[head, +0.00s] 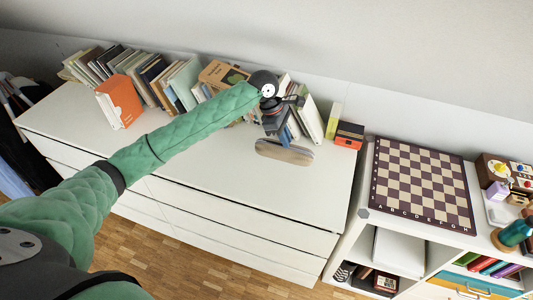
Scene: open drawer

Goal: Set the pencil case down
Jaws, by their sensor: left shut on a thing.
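The pencil case (284,153) shows in the head view as a long, rounded tan and grey shape over the right part of the white dresser top. My left gripper (285,138) is right above it, at the end of the green arm that reaches across from the left. The gripper is shut on the pencil case, and its fingertips are partly hidden by the wrist. I cannot tell for sure whether the case touches the dresser top. My right gripper is not in view.
The white dresser top (220,175) is clear in front of the case. Books (180,80) line its back, with an orange book (119,101) at the left. A small black and orange box (349,135) stands at right. A chessboard (422,185) lies on the lower shelf unit beyond.

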